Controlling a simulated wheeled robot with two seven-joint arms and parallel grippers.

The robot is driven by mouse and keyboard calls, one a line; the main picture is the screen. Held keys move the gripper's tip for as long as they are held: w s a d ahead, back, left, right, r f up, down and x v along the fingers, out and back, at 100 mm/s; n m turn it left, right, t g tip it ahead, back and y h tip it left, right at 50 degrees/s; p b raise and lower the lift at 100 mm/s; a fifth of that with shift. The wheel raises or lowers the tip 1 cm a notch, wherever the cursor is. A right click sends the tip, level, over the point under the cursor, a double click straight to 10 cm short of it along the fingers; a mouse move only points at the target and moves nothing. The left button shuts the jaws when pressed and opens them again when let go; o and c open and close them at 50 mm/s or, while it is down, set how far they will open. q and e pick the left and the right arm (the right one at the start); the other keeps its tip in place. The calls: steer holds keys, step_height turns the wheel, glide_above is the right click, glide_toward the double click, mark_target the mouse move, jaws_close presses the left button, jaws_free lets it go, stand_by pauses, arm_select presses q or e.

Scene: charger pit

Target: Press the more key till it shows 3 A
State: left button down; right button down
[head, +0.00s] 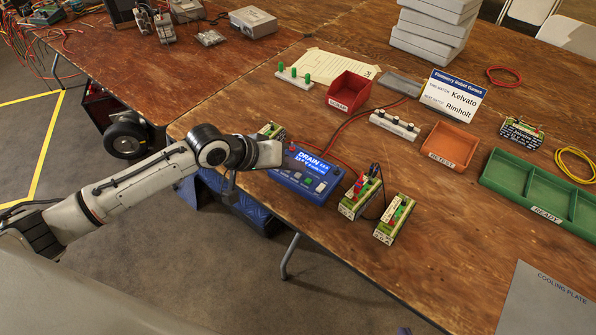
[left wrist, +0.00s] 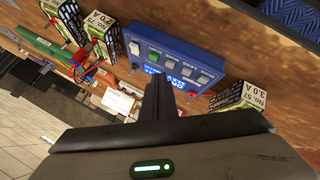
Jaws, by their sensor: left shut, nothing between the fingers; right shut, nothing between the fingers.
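The blue charger (head: 305,177) lies near the table's front edge, its lit display (head: 308,162) reading "DRAIN" on top; the smaller figures are too blurred to read surely. In the left wrist view the charger (left wrist: 178,50) shows upside down, with a green key (left wrist: 154,57), a white key (left wrist: 134,48) and grey keys (left wrist: 203,79). Key labels are small. My left gripper (head: 276,153) is at the charger's left side in the head view. Its shut, empty fingers (left wrist: 158,82) cover part of the display in the wrist view; contact with a key cannot be told. My right gripper is out of view.
Battery packs (head: 360,196) (head: 395,220) stand right of the charger; another (head: 272,130) is behind my gripper. Red cables run behind. A red bin (head: 349,86), orange tray (head: 450,145) and green tray (head: 533,185) stand further off.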

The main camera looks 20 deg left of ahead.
mark_target(293, 179)
arm_select(q)
step_height(293, 179, up, 3)
steer(key=shift+f+p, duration=0.1)
steer(key=shift+p, duration=0.95)
step_height(293, 179, up, 2)
steer(key=shift+r, duration=0.1)
